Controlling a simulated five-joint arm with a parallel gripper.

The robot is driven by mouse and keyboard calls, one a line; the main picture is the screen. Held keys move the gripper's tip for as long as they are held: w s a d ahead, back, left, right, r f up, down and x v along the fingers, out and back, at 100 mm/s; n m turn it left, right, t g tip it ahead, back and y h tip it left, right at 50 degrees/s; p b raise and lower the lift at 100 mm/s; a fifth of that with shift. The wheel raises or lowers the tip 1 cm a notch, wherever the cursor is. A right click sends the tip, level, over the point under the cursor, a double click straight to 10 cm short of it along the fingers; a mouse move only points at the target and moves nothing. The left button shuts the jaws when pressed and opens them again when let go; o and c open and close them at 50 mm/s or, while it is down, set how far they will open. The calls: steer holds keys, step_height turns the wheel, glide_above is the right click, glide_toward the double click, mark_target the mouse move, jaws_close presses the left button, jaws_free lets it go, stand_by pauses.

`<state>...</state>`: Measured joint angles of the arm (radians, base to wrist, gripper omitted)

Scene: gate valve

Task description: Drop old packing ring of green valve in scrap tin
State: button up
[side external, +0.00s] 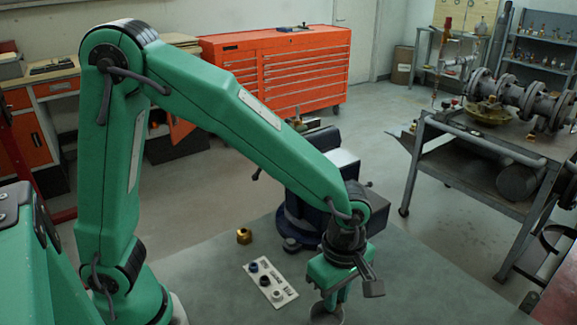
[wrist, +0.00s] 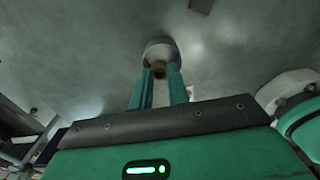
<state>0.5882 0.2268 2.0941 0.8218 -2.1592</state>
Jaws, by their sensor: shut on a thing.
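My gripper (side external: 335,297) points down over the front of the grey bench top. In the wrist view, its two green fingers (wrist: 160,82) are shut on a small brownish piece, which looks like the old packing ring (wrist: 159,70). A round, pale grey metal tin (side external: 326,315), which looks like the scrap tin, stands just below the fingers; in the wrist view, the tin (wrist: 161,47) shows right beyond the fingertips. The ring appears over or at its rim; I cannot tell how deep. I cannot make out the green valve; my arm covers part of the bench.
A white labelled card (side external: 270,284) with several small dark rings lies left of my gripper. A brass part (side external: 243,236) stands behind it. A dark blue vise (side external: 306,178) is at the bench's back. Bare bench (side external: 430,285) lies to the right.

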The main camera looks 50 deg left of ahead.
steer(key=shift+f, duration=2.15)
steer(key=o, duration=0.8)
steer(key=shift+o, duration=0.2)
steer(key=shift+r, duration=0.15)
step_height(320, 180, up, 8)
steer(key=shift+f, duration=0.2)
